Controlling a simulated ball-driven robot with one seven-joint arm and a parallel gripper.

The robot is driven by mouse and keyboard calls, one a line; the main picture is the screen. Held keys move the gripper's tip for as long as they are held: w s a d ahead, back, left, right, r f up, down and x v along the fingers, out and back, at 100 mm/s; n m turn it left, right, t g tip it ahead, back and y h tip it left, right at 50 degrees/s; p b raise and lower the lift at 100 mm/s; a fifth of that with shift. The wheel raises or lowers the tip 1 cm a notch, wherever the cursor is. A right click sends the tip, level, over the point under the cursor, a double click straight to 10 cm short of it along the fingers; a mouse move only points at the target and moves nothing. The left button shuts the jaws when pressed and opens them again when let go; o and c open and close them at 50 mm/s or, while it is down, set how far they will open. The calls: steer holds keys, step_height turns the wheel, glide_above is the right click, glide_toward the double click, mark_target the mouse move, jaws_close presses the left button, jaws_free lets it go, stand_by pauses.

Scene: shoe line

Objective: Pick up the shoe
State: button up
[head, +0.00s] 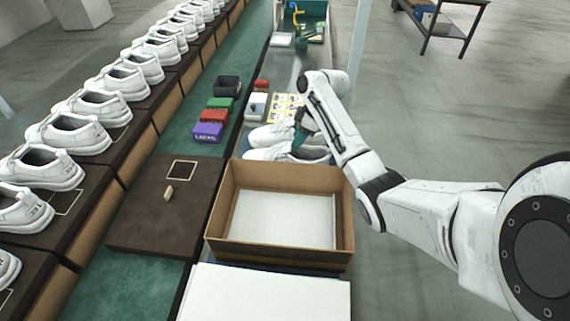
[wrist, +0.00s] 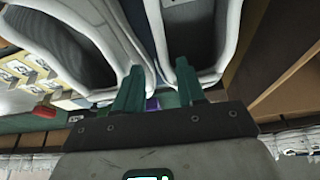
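Two white shoes lie side by side behind the open box in the head view: a far shoe (head: 268,134) and a near shoe (head: 275,153). Their dark openings fill the top of the wrist view, as a left shoe (wrist: 75,50) and a right shoe (wrist: 232,40). My gripper (wrist: 158,88) has green fingers that stand apart at the shoes. The right finger overlaps the right shoe's opening, and the left finger overlaps the left shoe's inner side. Whether either finger touches a shoe is unclear. In the head view my gripper (head: 301,138) is partly hidden by my arm.
An open cardboard box (head: 225,245) with white lining stands in front of the shoes. A white lid or board (head: 265,295) lies nearer. Small purple (head: 208,132), red and green boxes sit to the left. A brown board (head: 150,225) and a row of white shoes (head: 70,132) line the left.

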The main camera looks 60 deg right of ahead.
mark_target(292, 157)
steer(key=shift+x, duration=2.75)
steer(key=shift+s, duration=0.1)
jaws_close()
